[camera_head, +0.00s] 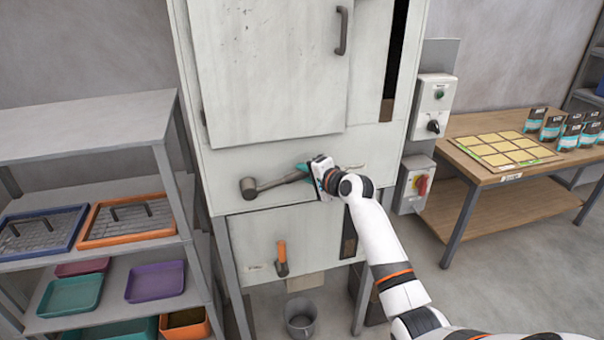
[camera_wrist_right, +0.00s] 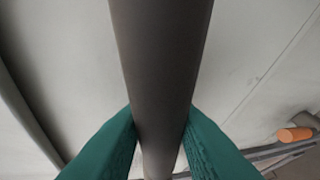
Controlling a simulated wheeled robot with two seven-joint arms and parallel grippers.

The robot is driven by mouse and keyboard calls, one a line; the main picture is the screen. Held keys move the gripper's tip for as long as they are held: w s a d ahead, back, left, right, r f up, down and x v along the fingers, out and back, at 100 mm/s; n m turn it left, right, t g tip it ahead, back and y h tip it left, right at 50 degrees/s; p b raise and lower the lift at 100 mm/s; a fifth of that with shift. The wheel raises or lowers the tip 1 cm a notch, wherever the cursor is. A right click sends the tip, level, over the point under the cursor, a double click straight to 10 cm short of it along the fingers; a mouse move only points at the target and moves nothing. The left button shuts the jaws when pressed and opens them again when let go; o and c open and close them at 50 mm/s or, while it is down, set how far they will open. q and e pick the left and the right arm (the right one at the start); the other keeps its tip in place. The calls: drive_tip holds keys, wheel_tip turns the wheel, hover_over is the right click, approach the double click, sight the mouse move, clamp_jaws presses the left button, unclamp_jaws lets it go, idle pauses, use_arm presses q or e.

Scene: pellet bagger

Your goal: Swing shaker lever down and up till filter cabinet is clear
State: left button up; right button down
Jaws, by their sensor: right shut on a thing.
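The off-white filter cabinet (camera_head: 240,165) stands in the middle of the head view. The shaker lever (camera_head: 268,185) is a dark grey bar on its front, running from a round pivot at left, rightward and slightly up. My right gripper (camera_head: 303,171) is shut on the lever's right part with its teal fingers. In the right wrist view, the lever (camera_wrist_right: 160,60) passes between the teal fingers (camera_wrist_right: 158,135). A tall sight slot (camera_head: 396,60) at the cabinet's upper right is dark above and brown at the bottom. My left gripper is not in view.
A lower door has an orange handle (camera_head: 282,260), below the lever. A grey bucket (camera_head: 300,318) stands underneath. Switch boxes (camera_head: 434,100) hang at right, near my arm. A shelf with trays (camera_head: 85,130) is at left, a wooden table (camera_head: 470,170) at right.

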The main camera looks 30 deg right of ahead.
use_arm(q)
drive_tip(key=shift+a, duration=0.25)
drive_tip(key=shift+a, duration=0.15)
use_arm(e)
drive_tip(key=c, duration=1.2)
unclamp_jaws()
drive_tip(key=shift+a, duration=0.1)
drive_tip(key=shift+s, duration=0.1)
use_arm(q)
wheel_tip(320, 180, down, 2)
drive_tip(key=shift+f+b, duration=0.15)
drive_tip(key=shift+b, duration=1.05)
use_arm(e)
drive_tip(key=v, duration=1.2)
drive_tip(key=shift+r, duration=0.1)
